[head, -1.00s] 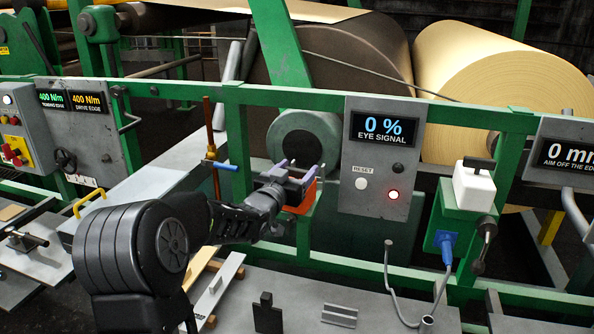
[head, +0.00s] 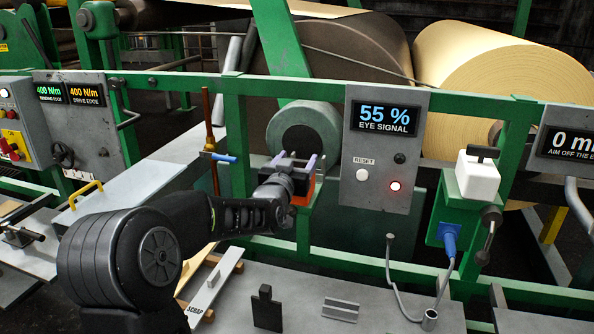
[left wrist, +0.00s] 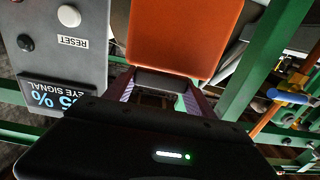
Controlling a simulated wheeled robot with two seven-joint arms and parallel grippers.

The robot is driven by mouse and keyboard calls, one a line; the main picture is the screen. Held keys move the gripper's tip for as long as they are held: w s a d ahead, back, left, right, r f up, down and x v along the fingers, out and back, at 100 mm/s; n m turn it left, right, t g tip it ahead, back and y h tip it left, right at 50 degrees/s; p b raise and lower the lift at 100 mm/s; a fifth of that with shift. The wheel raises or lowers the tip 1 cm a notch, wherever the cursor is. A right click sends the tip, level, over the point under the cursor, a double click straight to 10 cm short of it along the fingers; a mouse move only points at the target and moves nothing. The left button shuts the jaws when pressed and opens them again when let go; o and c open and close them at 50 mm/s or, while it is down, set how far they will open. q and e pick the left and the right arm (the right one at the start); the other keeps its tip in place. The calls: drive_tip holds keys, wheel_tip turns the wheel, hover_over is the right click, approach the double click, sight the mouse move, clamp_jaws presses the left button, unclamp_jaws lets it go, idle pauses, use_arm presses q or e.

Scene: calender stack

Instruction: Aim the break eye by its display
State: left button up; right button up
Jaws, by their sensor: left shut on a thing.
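The eye signal display (head: 385,118) on the grey panel reads 55 % in blue. It also shows upside down and partly cut off in the left wrist view (left wrist: 50,95). An orange housing (left wrist: 182,38), which looks like the break eye, is in front of my left gripper (head: 297,161); in the head view it is mostly hidden. My left gripper is shut on it, left of the panel and before the grey roll end (head: 303,128). The wrist view shows the fingers (left wrist: 160,86) against a dark part at the housing. My right gripper is not in view.
The panel carries a white RESET button (head: 363,174) and a lit red lamp (head: 395,186). A second display (head: 572,145) at the right edge starts with 0. A blue-handled clamp (head: 219,157) stands left of the gripper. Green rails (head: 400,268) run across.

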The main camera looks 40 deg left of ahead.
use_arm(q)
drive_tip(key=shift+d+r+n+y, duration=0.15)
drive_tip(key=shift+n+y, duration=0.15)
drive_tip(key=shift+y, duration=0.2)
drive_tip(key=shift+n+g+y, duration=0.3)
drive_tip(key=shift+g, duration=0.1)
drive_tip(key=o, duration=1.4)
drive_tip(key=shift+s, duration=0.1)
drive_tip(key=b+v, duration=0.1)
drive_tip(key=v, duration=0.6)
drive_tip(key=shift+s+d, duration=0.1)
drive_tip(key=shift+s, duration=0.15)
